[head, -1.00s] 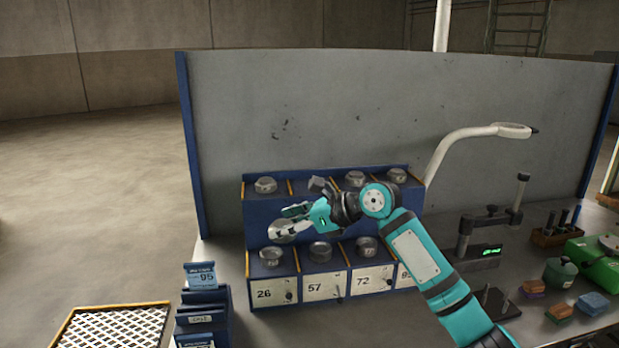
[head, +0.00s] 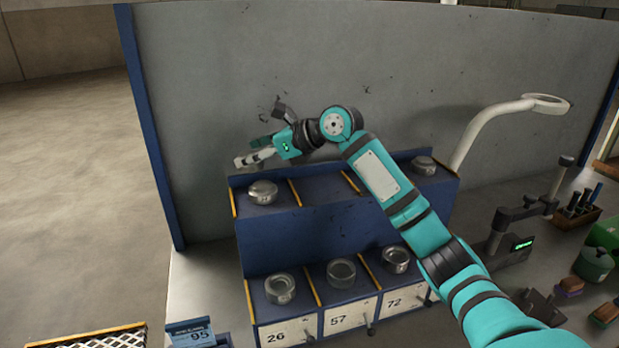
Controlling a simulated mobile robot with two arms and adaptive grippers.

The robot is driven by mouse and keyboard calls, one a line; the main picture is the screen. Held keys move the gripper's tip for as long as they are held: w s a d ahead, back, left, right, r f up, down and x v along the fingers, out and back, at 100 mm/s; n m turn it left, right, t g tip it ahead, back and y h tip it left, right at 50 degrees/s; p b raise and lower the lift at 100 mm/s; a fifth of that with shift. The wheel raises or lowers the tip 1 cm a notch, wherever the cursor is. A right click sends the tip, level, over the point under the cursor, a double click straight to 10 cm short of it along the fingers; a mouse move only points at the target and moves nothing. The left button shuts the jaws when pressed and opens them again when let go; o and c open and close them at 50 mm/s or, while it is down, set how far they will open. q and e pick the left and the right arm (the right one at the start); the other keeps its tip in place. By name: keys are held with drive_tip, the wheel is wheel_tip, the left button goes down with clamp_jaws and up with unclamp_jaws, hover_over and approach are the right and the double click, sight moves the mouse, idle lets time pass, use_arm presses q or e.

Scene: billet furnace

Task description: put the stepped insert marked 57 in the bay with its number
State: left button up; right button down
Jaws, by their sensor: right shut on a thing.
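My right gripper (head: 257,153) is above the upper tier of the blue rack (head: 330,229), over its left part and in front of the grey panel. It is shut on a pale metal piece (head: 264,155), mostly hidden by the fingers. I cannot read a number on it. The lower-tier bay marked 57 (head: 338,320) is between 26 and 72, with a round metal insert (head: 341,273) on top. Its marking is not readable. My left gripper is not in view.
Metal inserts stand over bay 26 (head: 280,288) and bay 72 (head: 396,259). A white lamp arm (head: 490,125) and a gauge stand (head: 520,225) are at right.

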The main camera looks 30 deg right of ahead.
drive_tip(key=shift+d+r, duration=0.1)
drive_tip(key=shift+r, duration=0.1)
drive_tip(key=d, duration=0.1)
drive_tip(key=s+d, duration=0.1)
drive_tip(key=s+d+p, duration=0.1)
drive_tip(key=d, duration=0.1)
drive_tip(key=shift+s+f, duration=0.2)
drive_tip(key=shift+s, duration=0.05)
drive_tip(key=p, duration=0.2)
hover_over(327, 188)
drive_tip(key=shift+f, duration=0.5)
wheel_tip(327, 188, down, 3)
drive_tip(key=shift+r, duration=0.2)
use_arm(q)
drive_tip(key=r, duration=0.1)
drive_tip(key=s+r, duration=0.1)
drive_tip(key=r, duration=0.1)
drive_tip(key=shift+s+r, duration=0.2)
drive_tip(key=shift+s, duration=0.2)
use_arm(e)
drive_tip(key=shift+f, duration=0.45)
use_arm(q)
drive_tip(key=shift+p, duration=0.3)
use_arm(e)
drive_tip(key=shift+c, duration=2.1)
unclamp_jaws()
drive_tip(key=shift+f, duration=0.2)
